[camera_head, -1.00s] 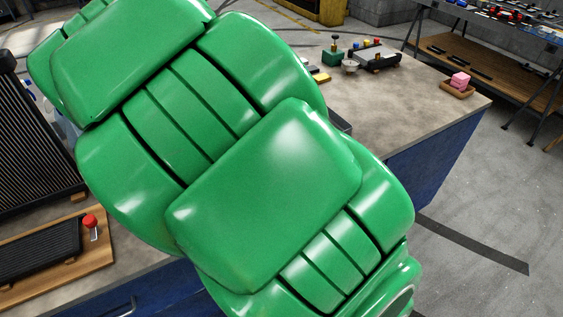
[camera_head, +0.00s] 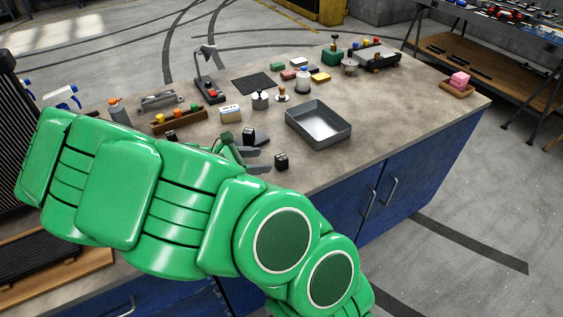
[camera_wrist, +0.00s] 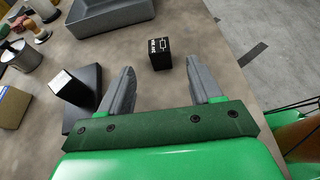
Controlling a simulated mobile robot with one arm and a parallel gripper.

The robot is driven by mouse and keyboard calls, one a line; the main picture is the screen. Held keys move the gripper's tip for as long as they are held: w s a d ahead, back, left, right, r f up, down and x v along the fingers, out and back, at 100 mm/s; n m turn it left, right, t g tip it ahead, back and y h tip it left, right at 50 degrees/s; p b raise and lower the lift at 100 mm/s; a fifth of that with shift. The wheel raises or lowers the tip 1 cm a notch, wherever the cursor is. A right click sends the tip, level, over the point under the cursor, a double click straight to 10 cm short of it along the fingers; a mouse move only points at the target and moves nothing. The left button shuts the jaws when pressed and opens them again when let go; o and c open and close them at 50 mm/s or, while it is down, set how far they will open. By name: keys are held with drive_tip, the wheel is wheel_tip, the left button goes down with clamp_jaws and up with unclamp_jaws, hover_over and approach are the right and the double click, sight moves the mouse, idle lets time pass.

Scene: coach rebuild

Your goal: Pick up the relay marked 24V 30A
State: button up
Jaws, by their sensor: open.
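A small black relay cube with white print (camera_wrist: 159,53) stands on the bench, in line with the gap between my fingers. It also shows in the head view (camera_head: 281,161), just right of my fingertips. Its print is too small to read surely. My gripper (camera_wrist: 160,66) is open and empty, its fingertips just short of the cube; it also shows in the head view (camera_head: 260,160). A second black block with a pale, printed face (camera_wrist: 75,89) stands left of my left finger on a dark slab (camera_wrist: 91,105); it also shows in the head view (camera_head: 249,136).
A grey metal tray (camera_head: 319,125) stands behind and right of the cube. Stamps, a tin (camera_wrist: 21,56), a tan box (camera_wrist: 12,106) and a wooden holder (camera_head: 180,121) crowd the left and back. The bench right of the cube is clear up to the edge.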

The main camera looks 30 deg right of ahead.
sight(278, 158)
drive_tip(key=shift+x, duration=3.8)
drive_tip(key=shift+w, duration=0.1)
drive_tip(key=c, duration=1)
drive_tip(key=shift+r, duration=0.1)
drive_tip(key=shift+c, duration=0.2)
